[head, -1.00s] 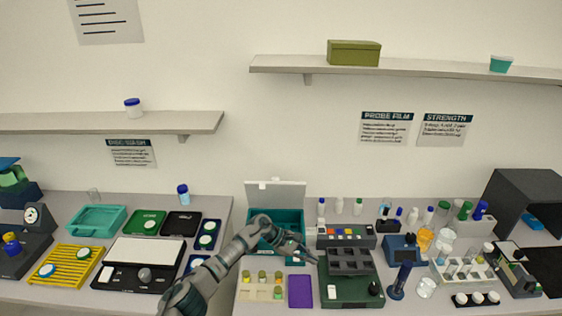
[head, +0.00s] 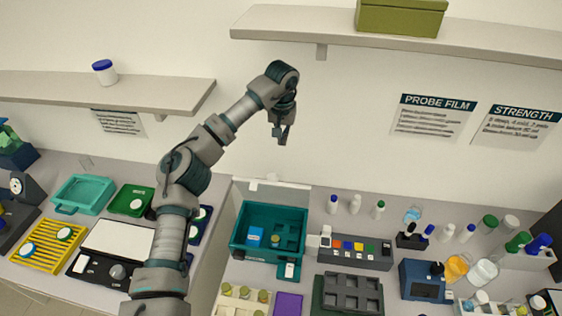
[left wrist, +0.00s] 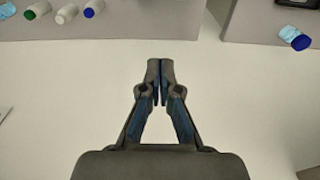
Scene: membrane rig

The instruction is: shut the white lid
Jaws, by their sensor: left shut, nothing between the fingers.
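The white lid (head: 272,193) stands raised at the back of the teal box (head: 240,240) in the head view. The box is open, and a blue item (head: 254,235) and a small round yellowish item (head: 275,240) lie inside. My left gripper (head: 281,138) is up in front of the wall, above the lid and apart from it, pointing down. In the left wrist view the left gripper (left wrist: 160,65) is shut and empty, with its fingertips together. The lid does not clearly show in the wrist view. My right gripper is not in view.
A shelf (head: 320,32) with an olive box (head: 400,18) juts out above. Right of the teal box stand a grey device with coloured buttons (head: 352,247) and several bottles. A purple pad (head: 287,304) lies in front. The wall space around the gripper is clear.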

